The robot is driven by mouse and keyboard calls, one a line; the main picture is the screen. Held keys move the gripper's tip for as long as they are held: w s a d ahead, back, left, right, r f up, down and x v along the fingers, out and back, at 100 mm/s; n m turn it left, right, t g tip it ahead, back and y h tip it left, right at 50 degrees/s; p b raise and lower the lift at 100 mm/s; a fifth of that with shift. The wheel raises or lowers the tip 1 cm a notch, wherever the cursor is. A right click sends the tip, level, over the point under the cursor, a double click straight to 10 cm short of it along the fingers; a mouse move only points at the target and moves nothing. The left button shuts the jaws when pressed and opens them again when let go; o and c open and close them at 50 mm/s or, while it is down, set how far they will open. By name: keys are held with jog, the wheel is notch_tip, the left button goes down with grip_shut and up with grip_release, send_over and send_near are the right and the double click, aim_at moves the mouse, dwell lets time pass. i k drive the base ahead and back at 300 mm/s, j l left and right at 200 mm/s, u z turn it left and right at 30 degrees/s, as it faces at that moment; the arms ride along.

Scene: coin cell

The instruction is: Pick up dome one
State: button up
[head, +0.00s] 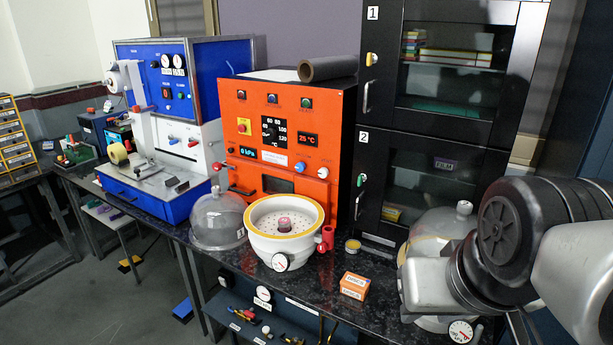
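A clear glass dome (218,222) with a knob on top stands on the dark bench, left of a white round vessel (287,247). A second clear dome (450,223) with a knob stands at the right, largely hidden behind my arm. I see no number on either dome, so I cannot tell which is dome one. My arm reaches in from the right edge, in front of the second dome. My gripper's fingers do not show, so whether they touch anything is hidden.
The white vessel has a yellow rim and a gauge. An orange box (354,286) and a small round tin (352,245) lie right of it. An orange machine (258,130), a blue machine (190,70) and black cabinets (425,130) stand behind. Bench around the orange box is fairly clear.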

aim_at(216, 218)
jog(key=i+j+z, duration=0.2)
jog(key=j, duration=0.15)
jog(key=j+z, duration=0.2)
jog(key=j, duration=0.15)
jog(key=i+j+z, duration=0.2)
jog(key=j, duration=0.15)
jog(key=i+j+z, duration=0.2)
jog(key=j, duration=0.95)
jog(key=i+j, duration=0.1)
jog(key=j, duration=1.2)
jog(key=i+j+z, duration=0.1)
jog(key=j, duration=1.15)
